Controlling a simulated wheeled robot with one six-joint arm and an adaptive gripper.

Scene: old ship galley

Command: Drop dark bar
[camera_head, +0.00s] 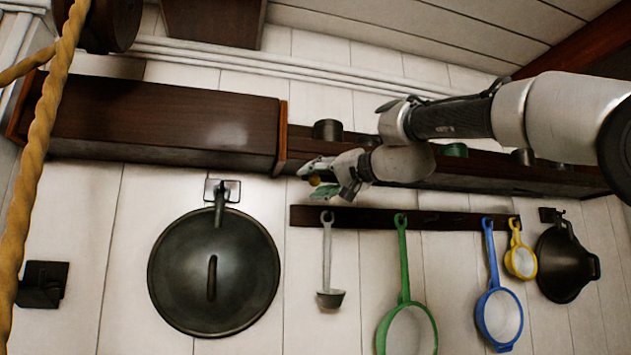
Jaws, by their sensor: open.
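My gripper (314,180) is open in front of the wall, pointing left, just above the left end of a long dark wooden bar (370,216). This bar is fixed flat on the wall, and utensils hang from it. A small green and orange patch shows at the fingertips; I cannot tell whether it is part of the gripper or something behind it. I see no loose dark bar in the jaws or elsewhere. A large dark round lid (214,272) with a bar-like handle hangs on the wall to the lower left of the gripper.
A ladle (327,270), a green strainer (403,290), a blue one (488,260) and a yellow one (515,240) hang in a row. A dark pan (566,262) hangs at right. A wooden shelf (470,172) with cups runs behind my arm. A rope (45,130) hangs at left.

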